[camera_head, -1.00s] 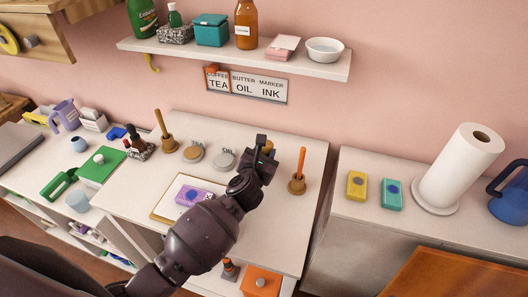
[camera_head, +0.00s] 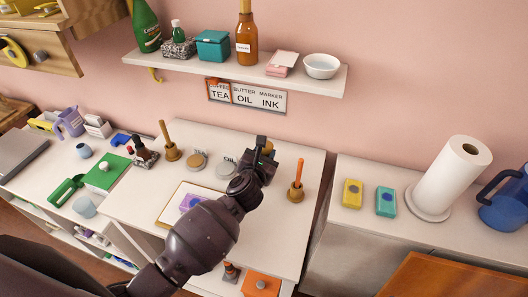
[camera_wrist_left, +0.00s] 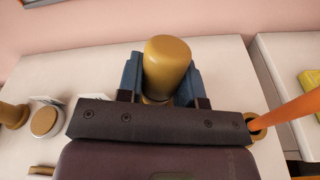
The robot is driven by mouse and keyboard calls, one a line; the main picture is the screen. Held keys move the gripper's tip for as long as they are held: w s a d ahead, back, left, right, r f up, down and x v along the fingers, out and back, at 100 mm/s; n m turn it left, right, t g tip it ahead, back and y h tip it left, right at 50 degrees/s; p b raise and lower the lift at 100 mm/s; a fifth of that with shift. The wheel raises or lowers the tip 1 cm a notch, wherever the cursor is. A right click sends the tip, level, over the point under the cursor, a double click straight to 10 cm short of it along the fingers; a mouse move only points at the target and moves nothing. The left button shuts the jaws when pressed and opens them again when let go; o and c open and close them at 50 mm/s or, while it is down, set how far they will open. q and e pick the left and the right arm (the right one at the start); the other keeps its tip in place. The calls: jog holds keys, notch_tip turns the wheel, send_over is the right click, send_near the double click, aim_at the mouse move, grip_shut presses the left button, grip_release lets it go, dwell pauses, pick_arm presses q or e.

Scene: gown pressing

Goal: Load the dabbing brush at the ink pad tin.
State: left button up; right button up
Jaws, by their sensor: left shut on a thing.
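My left gripper (camera_head: 262,153) is over the right part of the white table (camera_head: 270,235), left of the orange-handled brush (camera_head: 298,174). It is shut on a tan, rounded, wooden-looking handle (camera_wrist_left: 168,68), upright between its fingers in the left wrist view. I take it for the dabbing brush; its lower end is hidden by the gripper. I see no ink tin; the spot beneath the gripper is hidden. My right gripper is not in view.
The orange brush stands in a wooden holder (camera_head: 295,195) close to the gripper's right. Another wooden-handled tool (camera_head: 167,137) stands far left. A framed board with a purple pad (camera_head: 190,203) lies partly behind my arm. A shelf (camera_head: 240,76) and label sign (camera_head: 246,97) are behind.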

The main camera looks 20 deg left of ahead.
pick_arm(q)
jog(key=shift+r+p, duration=0.5)
jog(key=shift+r, duration=1.05)
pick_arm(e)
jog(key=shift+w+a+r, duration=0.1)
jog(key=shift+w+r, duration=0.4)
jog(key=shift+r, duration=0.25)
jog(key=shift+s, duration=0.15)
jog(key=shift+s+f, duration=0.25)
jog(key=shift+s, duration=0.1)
pick_arm(q)
jog(key=shift+a, duration=0.15)
